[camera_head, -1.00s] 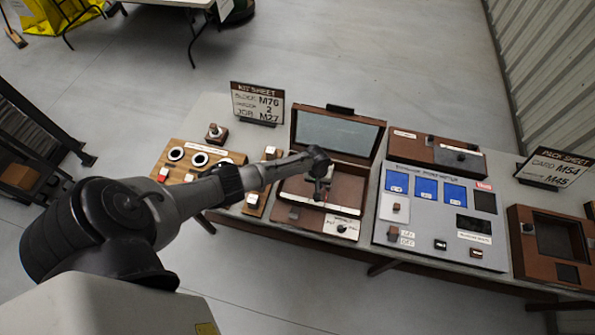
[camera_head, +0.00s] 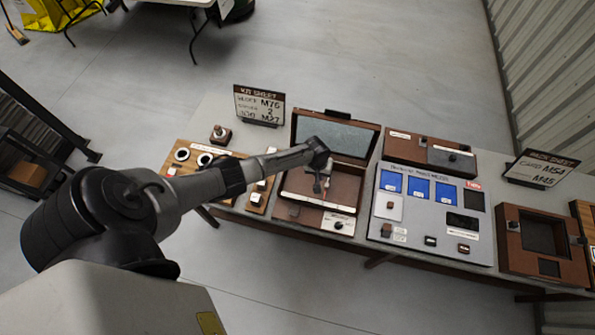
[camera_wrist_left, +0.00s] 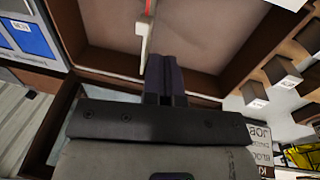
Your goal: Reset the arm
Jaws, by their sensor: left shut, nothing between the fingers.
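My left arm comes in from the left in the head view. My left gripper (camera_head: 318,185) is over the open brown wooden box (camera_head: 342,188) in the middle of the bench. In the left wrist view the gripper's dark fingers (camera_wrist_left: 166,80) are together with nothing held. I cannot tell whether the fingertips touch the strip. My right gripper is not in view.
The box lid (camera_head: 335,136) stands open behind the gripper. A grey panel with blue cards (camera_head: 418,188) lies to the right. A wooden board with round rings (camera_head: 181,155) lies to the left. Two sign sheets (camera_head: 259,105) (camera_head: 541,169) stand along the back. A brown tray (camera_head: 513,265) is at the far right.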

